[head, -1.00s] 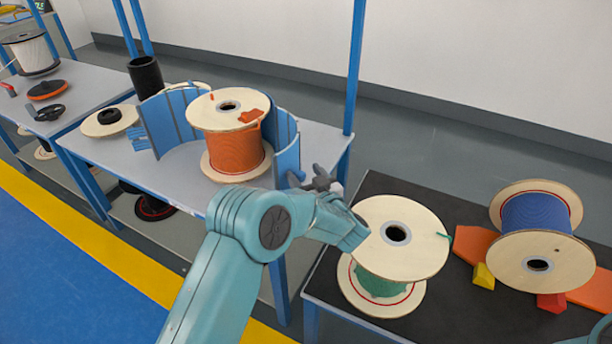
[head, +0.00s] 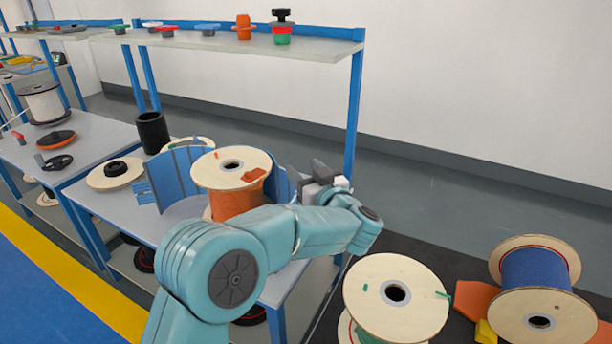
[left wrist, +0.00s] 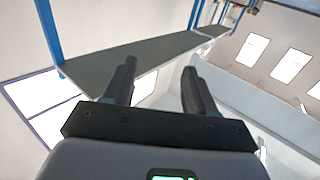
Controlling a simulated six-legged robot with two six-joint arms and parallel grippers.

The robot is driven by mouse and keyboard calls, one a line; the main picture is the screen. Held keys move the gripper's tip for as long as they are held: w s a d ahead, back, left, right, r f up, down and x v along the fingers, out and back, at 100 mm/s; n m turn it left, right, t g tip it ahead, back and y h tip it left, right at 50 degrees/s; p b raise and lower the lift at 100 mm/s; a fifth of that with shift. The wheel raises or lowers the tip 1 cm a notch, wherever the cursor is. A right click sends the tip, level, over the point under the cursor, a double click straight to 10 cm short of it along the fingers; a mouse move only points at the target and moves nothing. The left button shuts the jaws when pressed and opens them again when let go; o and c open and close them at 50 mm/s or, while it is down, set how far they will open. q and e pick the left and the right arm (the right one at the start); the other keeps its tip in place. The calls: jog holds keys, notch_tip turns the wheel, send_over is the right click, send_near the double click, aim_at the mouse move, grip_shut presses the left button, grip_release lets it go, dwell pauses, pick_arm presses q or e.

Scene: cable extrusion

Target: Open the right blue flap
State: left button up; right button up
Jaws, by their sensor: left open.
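The right blue flap (head: 281,184) is a curved blue panel standing to the right of the orange cable spool (head: 233,203) on the grey table. My arm and the spool hide part of it. The left blue flap (head: 172,178) stands on the spool's other side. My left gripper (head: 308,172) is at the upper right of the right flap, and I cannot tell whether it touches it. In the left wrist view its two dark fingers (left wrist: 158,88) are apart with nothing between them. My right gripper is not in view.
A black cylinder (head: 153,132) stands behind the left flap. The wall side beyond the gripper is clear.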

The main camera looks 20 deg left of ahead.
pick_arm(q)
jog(key=c, duration=0.6)
jog(key=shift+w+d+f+n, duration=0.1)
jog(key=shift+n, duration=0.6)
grip_shut()
jog(key=w+d+r+t+h, duration=0.2)
jog(key=w+d+t+h, duration=0.1)
jog(key=d+t+h, duration=0.55)
notch_tip(320, 180, down, 4)
jog(key=s+d+m+h+p, duration=0.1)
jog(key=s+d+h+p, duration=0.1)
jog(key=h, duration=0.6)
jog(key=s+a+f+m+g+h+p, duration=0.1)
jog(key=s+a+f+g+h+p, duration=0.25)
jog(key=s+a+f+g, duration=0.45)
jog(key=s+a+f+n+t+y+p, duration=0.2)
jog(key=s+a+f, duration=0.4)
jog(key=a, duration=0.4)
jog(key=x, duration=0.8)
jog(key=shift+w+d+r+b, duration=0.2)
jog(key=shift+w+d+b, duration=0.05)
jog(key=shift+w+b, duration=0.1)
